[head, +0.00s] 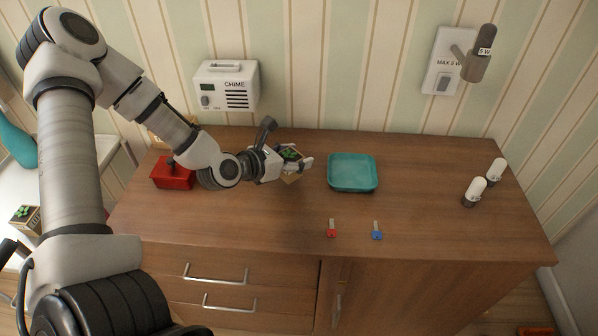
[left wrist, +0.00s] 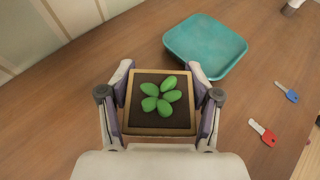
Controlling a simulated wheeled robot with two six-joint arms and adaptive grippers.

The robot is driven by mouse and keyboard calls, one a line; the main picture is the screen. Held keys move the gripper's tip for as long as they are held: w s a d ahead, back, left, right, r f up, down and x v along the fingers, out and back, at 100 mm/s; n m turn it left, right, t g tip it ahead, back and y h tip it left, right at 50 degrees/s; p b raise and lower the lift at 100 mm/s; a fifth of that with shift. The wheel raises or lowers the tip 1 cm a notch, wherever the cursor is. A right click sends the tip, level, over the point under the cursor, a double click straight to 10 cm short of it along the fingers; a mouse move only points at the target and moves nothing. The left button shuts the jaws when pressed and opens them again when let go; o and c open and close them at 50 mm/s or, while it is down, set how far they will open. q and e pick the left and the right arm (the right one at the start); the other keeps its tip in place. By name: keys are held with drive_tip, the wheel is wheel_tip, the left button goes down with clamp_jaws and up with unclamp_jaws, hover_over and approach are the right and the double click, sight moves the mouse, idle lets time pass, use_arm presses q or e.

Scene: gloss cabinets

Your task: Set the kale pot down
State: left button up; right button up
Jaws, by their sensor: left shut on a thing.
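The kale pot (head: 291,155), a square tan pot with dark soil and rounded green leaves, is between the fingers of my left gripper (head: 290,163). In the left wrist view the pot (left wrist: 160,128) sits upright, with a finger of the gripper (left wrist: 160,110) against each side. The gripper is shut on it, over the wooden cabinet top (head: 265,215), left of the teal tray (head: 352,187). I cannot tell whether the pot's base touches the wood. My right gripper is not in view.
The tray also shows in the left wrist view (left wrist: 205,45) and looks empty. A red box (head: 172,174) stands behind my left arm. A red key (head: 331,229) and a blue key (head: 377,231) lie in front. Two white-topped cylinders (head: 474,191) stand right. A similar plant pot (head: 25,216) is far left.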

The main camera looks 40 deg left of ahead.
use_arm(q)
drive_tip(key=shift+w+f, duration=0.35)
drive_tip(key=shift+f, duration=0.6)
drive_tip(key=shift+w+f, duration=0.3)
drive_tip(key=shift+f, duration=0.6)
drive_tip(key=shift+f+b, duration=0.15)
drive_tip(key=shift+b, duration=0.25)
drive_tip(key=o, duration=1.3)
